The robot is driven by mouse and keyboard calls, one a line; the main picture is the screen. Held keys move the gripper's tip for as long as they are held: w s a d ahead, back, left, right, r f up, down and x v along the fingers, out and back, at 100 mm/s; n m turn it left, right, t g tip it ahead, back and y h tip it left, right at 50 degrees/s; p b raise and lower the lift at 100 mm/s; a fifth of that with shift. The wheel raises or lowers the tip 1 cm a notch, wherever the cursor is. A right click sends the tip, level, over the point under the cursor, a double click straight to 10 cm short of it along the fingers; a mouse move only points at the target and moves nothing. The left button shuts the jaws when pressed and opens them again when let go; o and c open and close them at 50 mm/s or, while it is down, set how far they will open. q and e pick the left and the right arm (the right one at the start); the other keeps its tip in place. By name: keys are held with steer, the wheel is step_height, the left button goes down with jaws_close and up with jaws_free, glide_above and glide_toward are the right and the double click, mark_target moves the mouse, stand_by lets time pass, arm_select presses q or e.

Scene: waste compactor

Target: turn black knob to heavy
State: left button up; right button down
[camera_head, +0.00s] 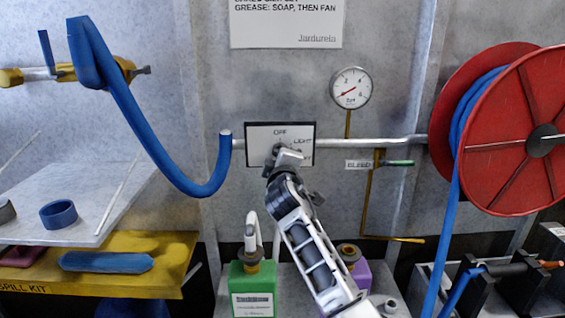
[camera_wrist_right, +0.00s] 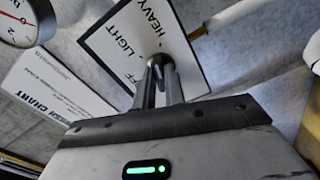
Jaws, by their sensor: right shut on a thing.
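A white label plate (camera_head: 258,137) with a dark border is fixed to the grey wall in the middle of the head view. OFF is at its top and LIGHT at its right; HEAVY also reads in the right wrist view on the plate (camera_wrist_right: 122,28). The black knob (camera_wrist_right: 158,61) sits on the plate, mostly hidden by my fingers. My right gripper (camera_head: 285,156) reaches up from below and is shut on the knob; it also shows in the right wrist view (camera_wrist_right: 156,82). The knob's pointer direction cannot be told. My left gripper is not in view.
A blue hose (camera_head: 137,112) hangs left of the plate. A gauge (camera_head: 351,88), a pipe and a bleed valve (camera_head: 396,163) are to the right, beside a red hose reel (camera_head: 515,135). A green jug (camera_head: 253,285) and a purple jug (camera_head: 362,273) stand below.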

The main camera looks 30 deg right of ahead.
arm_select(q)
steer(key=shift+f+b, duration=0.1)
steer(key=shift+b, duration=0.25)
arm_select(e)
steer(key=shift+f+m, duration=0.15)
steer(key=shift+m, duration=0.95)
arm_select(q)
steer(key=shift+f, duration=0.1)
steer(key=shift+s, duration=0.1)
arm_select(e)
steer(key=c, duration=1.5)
jaws_free()
steer(key=shift+o, duration=0.2)
steer(key=shift+s+a, duration=0.1)
steer(key=shift+a, duration=0.05)
